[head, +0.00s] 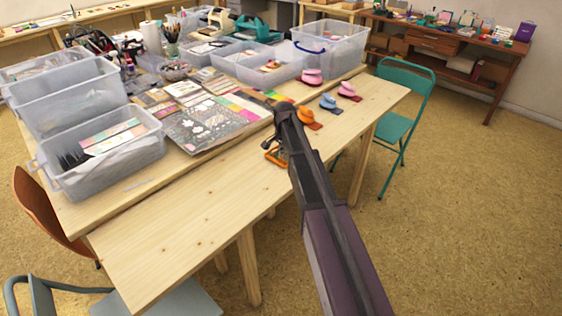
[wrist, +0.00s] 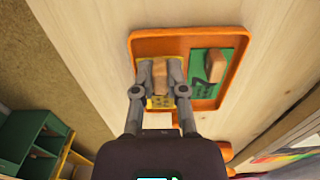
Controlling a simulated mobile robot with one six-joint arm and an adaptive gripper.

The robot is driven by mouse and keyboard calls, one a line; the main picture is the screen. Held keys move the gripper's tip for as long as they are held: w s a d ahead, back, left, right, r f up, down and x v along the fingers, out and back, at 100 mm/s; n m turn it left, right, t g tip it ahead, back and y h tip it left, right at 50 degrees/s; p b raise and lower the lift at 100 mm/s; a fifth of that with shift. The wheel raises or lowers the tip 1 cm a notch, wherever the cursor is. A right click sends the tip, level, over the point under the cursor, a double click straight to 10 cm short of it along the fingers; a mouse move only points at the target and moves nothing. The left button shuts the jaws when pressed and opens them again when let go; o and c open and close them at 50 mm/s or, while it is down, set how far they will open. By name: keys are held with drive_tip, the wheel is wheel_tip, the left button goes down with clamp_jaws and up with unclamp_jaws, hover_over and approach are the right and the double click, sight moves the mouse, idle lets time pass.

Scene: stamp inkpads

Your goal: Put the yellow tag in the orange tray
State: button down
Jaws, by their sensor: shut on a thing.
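The orange tray (wrist: 190,38) lies on the pale wood table, and part of its rim shows past my arm in the head view (head: 283,158). My gripper (wrist: 159,76) is shut on the wooden handle of the yellow tag (wrist: 160,102). The yellow tag is over the left half of the tray; whether it touches the tray floor I cannot tell. A green tag (wrist: 225,58) with a wooden handle lies in the right half of the tray. In the head view my arm and gripper (head: 270,146) hide the yellow tag.
Orange (head: 306,116), blue (head: 328,102) and pink (head: 348,91) stamp-like items stand to the right on the table. Printed sheets (head: 208,122) and clear bins (head: 100,150) fill the left and back. The table's front strip is clear. A teal chair (head: 405,105) stands at the right.

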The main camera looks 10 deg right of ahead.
drive_tip(key=shift+f+b, duration=0.3)
drive_tip(key=shift+f, duration=0.3)
drive_tip(key=shift+f, duration=0.15)
drive_tip(key=c, duration=1)
unclamp_jaws()
drive_tip(key=shift+o, duration=0.2)
wheel_tip(320, 180, up, 12)
drive_tip(key=p, duration=1.2)
drive_tip(key=shift+r, duration=0.2)
